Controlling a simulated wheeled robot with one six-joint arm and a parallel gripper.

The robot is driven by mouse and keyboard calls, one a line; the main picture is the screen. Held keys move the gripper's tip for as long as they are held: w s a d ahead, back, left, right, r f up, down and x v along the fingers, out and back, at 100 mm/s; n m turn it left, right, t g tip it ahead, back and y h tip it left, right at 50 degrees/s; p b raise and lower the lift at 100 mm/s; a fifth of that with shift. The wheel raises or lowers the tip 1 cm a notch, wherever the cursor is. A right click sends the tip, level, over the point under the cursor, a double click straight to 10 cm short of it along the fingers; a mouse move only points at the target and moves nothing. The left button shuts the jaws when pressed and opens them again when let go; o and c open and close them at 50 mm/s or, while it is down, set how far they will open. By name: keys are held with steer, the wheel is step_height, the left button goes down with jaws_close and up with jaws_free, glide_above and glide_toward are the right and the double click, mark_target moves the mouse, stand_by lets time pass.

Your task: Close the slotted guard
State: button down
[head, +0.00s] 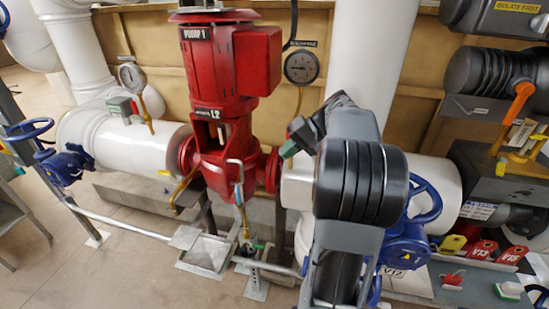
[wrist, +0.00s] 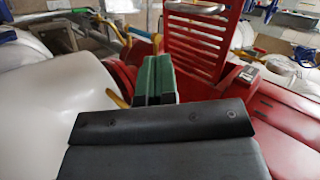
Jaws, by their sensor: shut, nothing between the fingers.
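The slotted guard (wrist: 197,38) is a red panel with several parallel slots at the upper middle of the wrist view. It stands up at an angle from the red pump housing (wrist: 285,100); how far it is open is hard to tell. I cannot make the guard out clearly in the head view, where the red pump (head: 225,75) stands at centre. My gripper (wrist: 153,80) has green fingertips held together, with nothing between them. They appear just left of and below the guard in the wrist view, with no clear contact. It also shows right of the pump in the head view (head: 292,141).
White pipes (head: 125,140) run on both sides of the pump. Pressure gauges (head: 301,67) and blue valve wheels (head: 425,200) stand nearby. A thin metal lever (head: 238,172) rises before the pump. Red tags (head: 482,248) sit at right. Open floor (head: 100,265) lies at lower left.

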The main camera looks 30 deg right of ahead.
mark_target(240, 162)
steer(key=a+r+p+x, duration=0.1)
steer(key=r+x, duration=0.1)
steer(key=x, duration=0.9)
steer(key=shift+w+a, duration=0.4)
steer(key=shift+w, duration=0.05)
steer(key=shift+f, duration=0.15)
